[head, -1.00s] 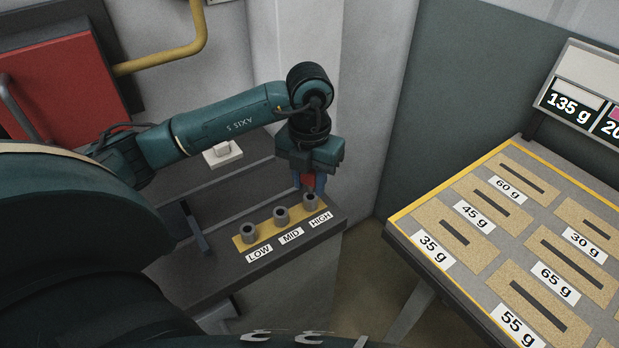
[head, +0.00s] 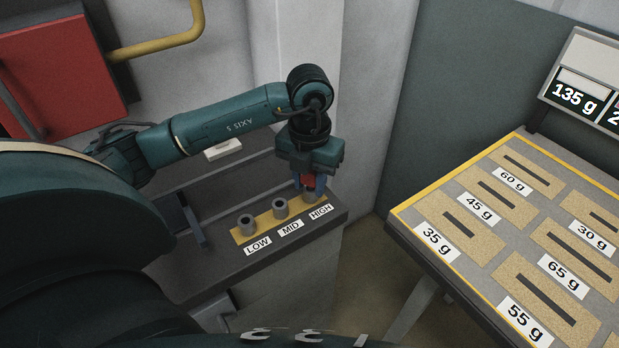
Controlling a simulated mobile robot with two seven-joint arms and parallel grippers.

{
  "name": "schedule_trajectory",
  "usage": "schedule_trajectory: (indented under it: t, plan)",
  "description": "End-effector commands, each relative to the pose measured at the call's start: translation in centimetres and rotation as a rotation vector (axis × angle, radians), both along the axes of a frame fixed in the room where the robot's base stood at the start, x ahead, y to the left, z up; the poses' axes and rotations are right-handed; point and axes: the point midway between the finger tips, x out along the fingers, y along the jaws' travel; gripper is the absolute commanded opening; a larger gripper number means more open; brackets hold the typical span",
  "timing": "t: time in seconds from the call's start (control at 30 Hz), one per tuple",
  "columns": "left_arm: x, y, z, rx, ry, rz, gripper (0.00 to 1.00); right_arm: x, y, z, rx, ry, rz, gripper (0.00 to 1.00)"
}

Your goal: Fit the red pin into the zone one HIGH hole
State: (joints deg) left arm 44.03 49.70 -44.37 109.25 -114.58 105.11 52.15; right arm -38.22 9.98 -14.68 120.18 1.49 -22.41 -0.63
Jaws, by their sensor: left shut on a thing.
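My left gripper (head: 309,186) is shut on the red pin (head: 309,182), of which a small red part shows between the fingers. The gripper points down over the HIGH hole's grey collar (head: 313,198), at the right end of the yellow strip. The fingers and pin overlap the collar's top in the picture, so I cannot tell how far the pin is in the hole. The LOW collar (head: 247,224) and the MID collar (head: 280,208) stand to the left with their holes showing empty. My right gripper is not in view.
A yellow-edged board with slotted weight plates (head: 467,227) stands at the right, with a gap between it and the dark bench (head: 300,250). A red box (head: 60,70) and yellow pipe (head: 165,45) are on the wall behind. A white block (head: 223,149) lies behind the arm.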

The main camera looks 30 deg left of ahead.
Motion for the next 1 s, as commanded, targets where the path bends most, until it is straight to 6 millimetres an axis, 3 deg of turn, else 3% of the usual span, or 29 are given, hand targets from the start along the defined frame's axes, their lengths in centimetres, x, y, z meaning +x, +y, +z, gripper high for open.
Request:
schedule_trajectory:
  t: [0.43, 0.47, 0.77, 0.93, 1.0]
  plan:
    - [0.0, 0.0, -1.5, 0.000, 0.000, 0.001, 0.03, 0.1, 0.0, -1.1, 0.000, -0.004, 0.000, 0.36]
    - [0.0, 0.0, -1.5, 0.000, -0.001, 0.001, 0.31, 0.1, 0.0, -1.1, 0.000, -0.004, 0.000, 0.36]
    - [0.0, 0.0, -1.4, 0.000, 0.000, 0.000, 0.56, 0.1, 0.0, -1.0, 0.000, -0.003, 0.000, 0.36]
    - [0.0, 0.0, -1.4, 0.000, 0.000, 0.000, 0.57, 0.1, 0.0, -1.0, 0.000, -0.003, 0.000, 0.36]
    - [0.0, 0.0, -1.4, 0.000, 0.000, 0.000, 0.62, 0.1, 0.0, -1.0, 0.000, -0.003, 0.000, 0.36]
